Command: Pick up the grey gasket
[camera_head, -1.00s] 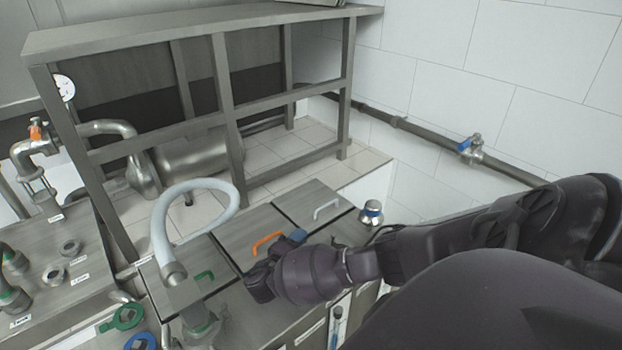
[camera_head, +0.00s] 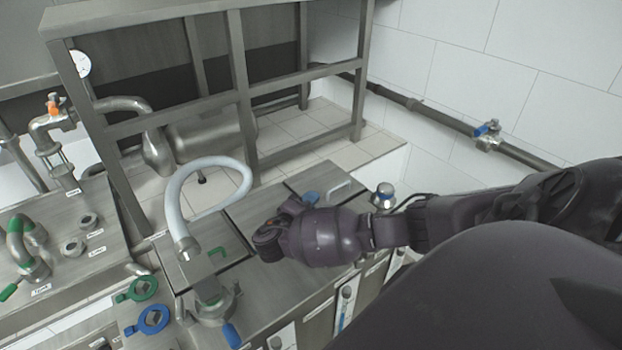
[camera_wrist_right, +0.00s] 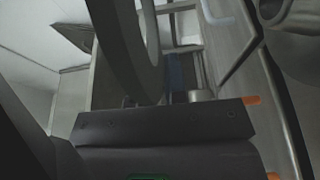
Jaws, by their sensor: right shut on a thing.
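My right gripper (camera_head: 268,243) hangs over the steel filler top, with its arm coming in from the right. In the right wrist view (camera_wrist_right: 165,120) its dark finger plate fills the lower middle. It is shut on a grey curved ring (camera_wrist_right: 150,45), which looks like the grey gasket; only part of its arc shows. Its dark round outline at the fingertips is hard to separate from the gripper in the head view. My left gripper is not in view.
Green (camera_head: 142,288) and blue (camera_head: 153,319) handled rings lie at the lower left. A pale looped hose (camera_head: 175,215) rises left of my gripper. Orange bits (camera_wrist_right: 252,100) show beside the finger. A steel frame (camera_head: 240,100) stands behind.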

